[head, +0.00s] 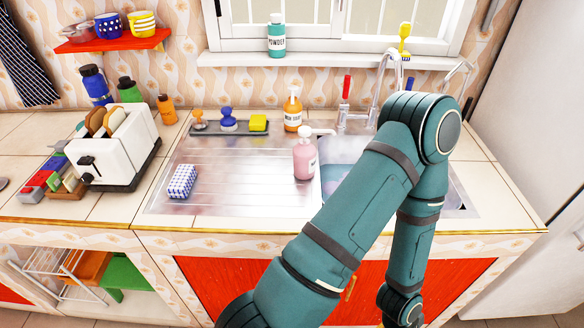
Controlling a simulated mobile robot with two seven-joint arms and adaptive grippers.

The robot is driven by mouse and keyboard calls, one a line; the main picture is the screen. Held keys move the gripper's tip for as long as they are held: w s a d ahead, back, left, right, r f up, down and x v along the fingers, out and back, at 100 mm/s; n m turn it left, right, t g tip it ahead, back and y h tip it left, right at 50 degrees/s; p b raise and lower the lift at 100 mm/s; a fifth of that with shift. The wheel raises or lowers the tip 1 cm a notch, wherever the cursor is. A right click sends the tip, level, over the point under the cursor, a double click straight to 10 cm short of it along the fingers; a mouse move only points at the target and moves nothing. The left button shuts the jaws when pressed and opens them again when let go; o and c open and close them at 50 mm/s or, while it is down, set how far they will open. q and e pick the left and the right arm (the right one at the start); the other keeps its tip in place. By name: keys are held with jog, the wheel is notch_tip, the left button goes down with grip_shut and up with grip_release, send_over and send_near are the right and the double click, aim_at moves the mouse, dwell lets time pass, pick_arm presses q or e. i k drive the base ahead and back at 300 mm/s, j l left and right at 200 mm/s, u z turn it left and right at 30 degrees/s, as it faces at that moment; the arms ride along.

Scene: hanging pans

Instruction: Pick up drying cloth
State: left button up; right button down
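A dark cloth with thin light stripes (25,62) hangs on the wall at the far upper left. A small folded-looking block with a blue and white check (182,182) lies on the left part of the metal draining board; I cannot tell whether it is a cloth or a sponge. One of my teal arms rises from the bottom middle, bends at the upper right and drops in front of the sink cabinet. Its lower end leaves the picture at the bottom, and no gripper fingers show. My other arm is not seen. Neither cloth-like thing is touched.
The draining board (225,170) is mostly clear. A toaster (115,145) stands on the left counter. A red shelf (112,43) with cups is near the hanging cloth.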

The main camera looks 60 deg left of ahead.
aim_at(181, 184)
jog(key=u, duration=3)
jog(key=i+j, duration=0.15)
jog(key=j, duration=0.25)
jog(key=i+j, duration=0.1)
jog(key=j, duration=0.35)
jog(key=i+j+z, duration=0.1)
jog(key=j, duration=0.3)
jog(key=i+j, duration=0.2)
jog(key=j, duration=0.25)
